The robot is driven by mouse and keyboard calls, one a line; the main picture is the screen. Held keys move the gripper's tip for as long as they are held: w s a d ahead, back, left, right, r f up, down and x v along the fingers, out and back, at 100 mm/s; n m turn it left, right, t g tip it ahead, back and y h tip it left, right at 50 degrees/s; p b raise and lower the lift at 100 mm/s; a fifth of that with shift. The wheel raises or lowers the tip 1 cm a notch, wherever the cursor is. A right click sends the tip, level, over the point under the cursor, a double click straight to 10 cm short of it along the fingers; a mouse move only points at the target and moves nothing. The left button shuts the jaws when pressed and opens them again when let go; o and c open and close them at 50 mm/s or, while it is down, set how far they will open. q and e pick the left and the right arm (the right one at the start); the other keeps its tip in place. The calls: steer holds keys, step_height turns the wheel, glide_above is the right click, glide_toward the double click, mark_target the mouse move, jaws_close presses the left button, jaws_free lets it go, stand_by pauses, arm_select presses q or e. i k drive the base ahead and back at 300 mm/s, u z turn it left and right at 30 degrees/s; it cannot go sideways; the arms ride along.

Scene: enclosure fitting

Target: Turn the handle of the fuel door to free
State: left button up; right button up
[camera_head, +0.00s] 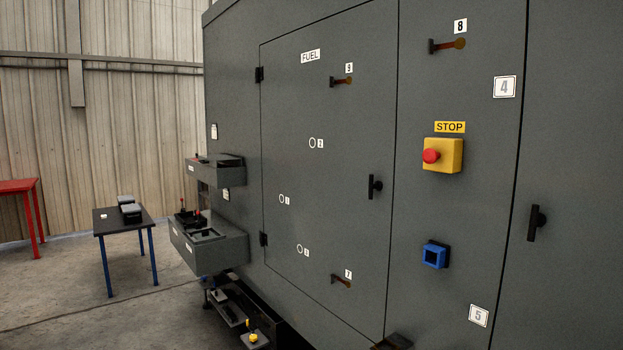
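The fuel door (330,150) is a large dark grey panel with a white FUEL label (310,56) near its top. It lies flush in the grey enclosure, with no gap showing. Its black handle (374,187) is near the right edge at mid height and stands upright. Hinges (259,75) show on the left edge. A small lever marked 9 (341,81) is near the top of the door and one marked 7 (341,281) near the bottom; both lie roughly level. Neither of my grippers can be made out.
Right of the door are a red STOP button on a yellow box (449,156), a blue square socket (433,255), a lever marked 8 (447,45) and another black handle (536,222). Shelves (208,245) jut out at left. A dark table (101,222) stands beyond on open floor.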

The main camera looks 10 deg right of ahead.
mark_target(372, 186)
steer(key=u, duration=0.4)
steer(key=i, duration=2.1)
steer(key=z, duration=0.7)
steer(key=k, duration=0.9)
steer(key=z, duration=0.2)
steer(key=i, duration=0.9)
steer(key=u, duration=0.05)
